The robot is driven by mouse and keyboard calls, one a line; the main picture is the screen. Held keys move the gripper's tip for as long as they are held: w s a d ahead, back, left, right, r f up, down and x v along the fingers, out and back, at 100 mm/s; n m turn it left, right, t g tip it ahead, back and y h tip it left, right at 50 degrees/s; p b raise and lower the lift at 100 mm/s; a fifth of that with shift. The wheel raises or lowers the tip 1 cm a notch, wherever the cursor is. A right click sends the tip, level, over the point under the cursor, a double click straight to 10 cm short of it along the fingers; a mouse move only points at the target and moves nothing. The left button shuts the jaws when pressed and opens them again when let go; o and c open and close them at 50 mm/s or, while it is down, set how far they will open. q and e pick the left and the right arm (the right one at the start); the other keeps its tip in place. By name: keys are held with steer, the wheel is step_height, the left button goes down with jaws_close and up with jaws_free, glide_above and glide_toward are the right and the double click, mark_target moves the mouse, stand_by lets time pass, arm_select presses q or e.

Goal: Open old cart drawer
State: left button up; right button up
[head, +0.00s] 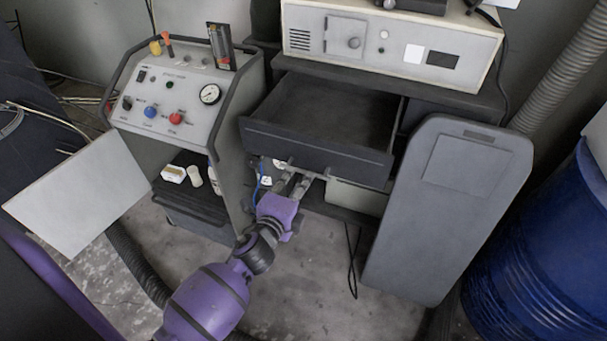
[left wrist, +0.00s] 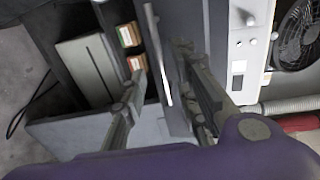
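The old cart's dark grey drawer (head: 318,150) is pulled out, and its empty inside shows in the head view. My left gripper (head: 304,172) is at the lower edge of the drawer front, with its fingers spread apart. In the left wrist view the two fingers (left wrist: 160,60) stand on either side of a dark panel with a thin pale bar (left wrist: 157,50), seemingly the drawer front and its handle. Whether a finger touches it cannot be told. My right gripper is in neither view.
A white instrument box (head: 390,50) stands on the cart top. A grey control console (head: 185,95) is at left, a grey panel (head: 450,210) leans at right, and a blue barrel (head: 535,270) stands far right. Bare floor (head: 310,275) lies in front of the cart.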

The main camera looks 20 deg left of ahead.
arm_select(q)
steer(key=s+r, duration=0.1)
steer(key=s, duration=0.5)
steer(key=shift+r, duration=0.15)
steer(key=shift+a, duration=0.1)
steer(key=s+f+n+g+p, duration=0.1)
steer(key=s+f+n, duration=0.4)
steer(key=s, duration=0.5)
steer(key=s+f+n+g+p, duration=0.1)
steer(key=s+f+n+g, duration=0.2)
steer(key=s, duration=0.7)
steer(key=s+f+n+g+p, duration=0.1)
steer(key=s+f+n+g, duration=0.2)
steer(key=s+f+n, duration=0.3)
steer(key=s+n, duration=0.3)
steer(key=n, duration=0.1)
steer(key=shift+s+d+f, duration=0.25)
steer(key=shift+s+f, duration=0.15)
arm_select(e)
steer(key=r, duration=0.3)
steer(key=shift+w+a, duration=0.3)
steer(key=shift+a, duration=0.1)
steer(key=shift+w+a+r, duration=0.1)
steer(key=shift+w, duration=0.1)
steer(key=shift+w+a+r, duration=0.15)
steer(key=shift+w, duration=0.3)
